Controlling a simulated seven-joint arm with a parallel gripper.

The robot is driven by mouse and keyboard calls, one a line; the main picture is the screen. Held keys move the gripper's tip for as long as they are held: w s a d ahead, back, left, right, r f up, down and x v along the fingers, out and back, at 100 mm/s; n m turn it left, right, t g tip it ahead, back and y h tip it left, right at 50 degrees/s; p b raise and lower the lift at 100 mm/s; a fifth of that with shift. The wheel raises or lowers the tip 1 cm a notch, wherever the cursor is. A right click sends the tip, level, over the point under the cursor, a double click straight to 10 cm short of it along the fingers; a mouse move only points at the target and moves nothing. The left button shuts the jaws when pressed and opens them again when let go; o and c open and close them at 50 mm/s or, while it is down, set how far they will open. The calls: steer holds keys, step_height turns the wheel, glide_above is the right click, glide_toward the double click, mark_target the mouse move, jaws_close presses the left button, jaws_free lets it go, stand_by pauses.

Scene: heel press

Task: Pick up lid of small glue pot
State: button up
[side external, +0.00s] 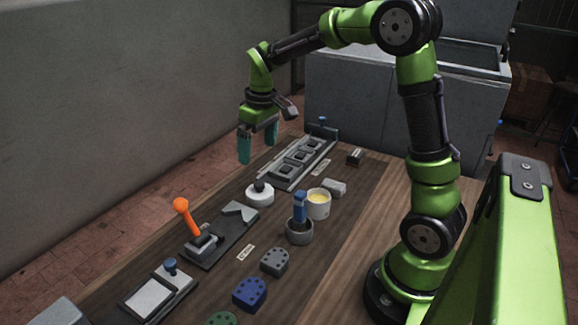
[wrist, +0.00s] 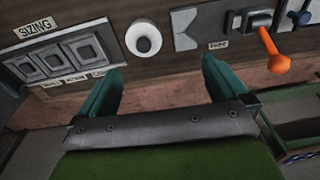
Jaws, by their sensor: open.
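A low, round white pot (side external: 260,197) stands on the dark strip of the bench, with a dark knob (side external: 260,186) at the centre of its top. I take this knobbed top to be the lid; where lid and pot meet is too small to tell. In the wrist view, the white round top (wrist: 133,44) with its dark knob shows beyond my fingertips, a little left of centre. My gripper (side external: 258,150) is open and empty, fingers pointing down. It is above and behind the pot in the side view, clear of it.
An open white pot with yellow contents (side external: 318,209) and a grey cup holding a blue-handled tool (side external: 299,233) stand to the right. A tray with square compartments (side external: 303,158) lies behind. An orange-knobbed lever (side external: 183,207) rises at front left. Grey and blue blocks (side external: 249,294) lie nearer.

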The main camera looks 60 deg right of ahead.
mark_target(259, 183)
steer(key=w+d+n+g, duration=0.1)
steer(key=w+d+n, duration=0.2)
steer(key=w+n, duration=0.1)
steer(key=shift+n, duration=0.3)
steer(key=f, duration=1.1)
steer(key=shift+s+d+f, duration=0.1)
steer(key=shift+s+f, duration=0.15)
steer(key=shift+f, duration=0.1)
steer(key=shift+s+f, duration=0.15)
steer(key=shift+f, duration=1.2)
steer(key=shift+s+f, duration=0.15)
steer(key=shift+f, duration=1.2)
steer(key=shift+c, duration=0.3)
steer(key=c, duration=0.4)
